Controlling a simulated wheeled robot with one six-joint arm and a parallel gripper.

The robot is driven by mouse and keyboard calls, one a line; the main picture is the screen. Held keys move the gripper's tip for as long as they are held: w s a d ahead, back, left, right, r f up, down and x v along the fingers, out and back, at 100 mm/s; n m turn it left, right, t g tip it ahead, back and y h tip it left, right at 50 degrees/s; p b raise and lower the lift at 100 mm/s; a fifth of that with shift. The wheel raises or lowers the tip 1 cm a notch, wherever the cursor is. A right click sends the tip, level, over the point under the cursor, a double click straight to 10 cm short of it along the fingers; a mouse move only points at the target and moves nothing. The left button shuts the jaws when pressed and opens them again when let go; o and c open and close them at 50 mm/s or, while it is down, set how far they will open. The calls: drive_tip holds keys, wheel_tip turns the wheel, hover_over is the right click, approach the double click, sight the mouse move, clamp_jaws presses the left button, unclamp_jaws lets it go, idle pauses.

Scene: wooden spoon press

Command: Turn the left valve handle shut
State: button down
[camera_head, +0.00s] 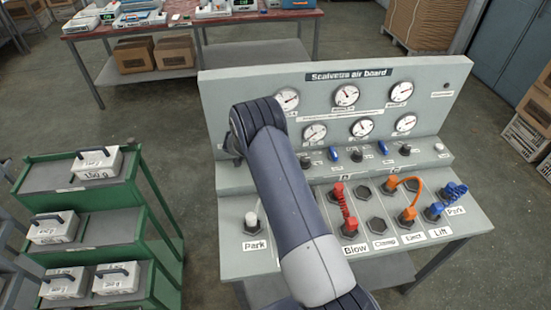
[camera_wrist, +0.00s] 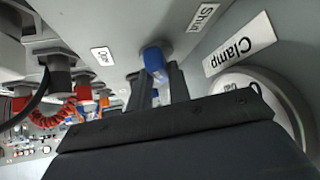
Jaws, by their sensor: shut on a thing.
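A blue valve handle (camera_wrist: 154,62) sits on the grey panel in the wrist view, between small labels reading Open (camera_wrist: 103,55) and Shut (camera_wrist: 204,17). My gripper (camera_wrist: 157,90) has its two dark fingers on either side of this handle and is shut on it. The fingers hide the handle's lower end, so its exact angle is unclear. In the head view, my arm covers the left part of the air board (camera_head: 233,97), and the gripped handle cannot be made out there. Two blue handles (camera_head: 333,154) (camera_head: 382,147) show to the right of my arm.
A Clamp label (camera_wrist: 241,44) and a round gauge lie close to my gripper. Red (camera_head: 345,210), orange (camera_head: 408,190) and blue (camera_head: 446,197) hoses are on the board's lower deck. A green cart (camera_head: 150,215) with labelled weights stands left.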

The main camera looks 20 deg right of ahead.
drive_tip(key=shift+w+r, duration=0.1)
idle(0.3)
drive_tip(key=c, duration=1.3)
unclamp_jaws()
drive_tip(key=shift+a, duration=0.1)
drive_tip(key=b+v, duration=0.2)
drive_tip(key=v, duration=0.8)
drive_tip(key=shift+a+r+b, duration=0.2)
drive_tip(key=shift+b, duration=0.15)
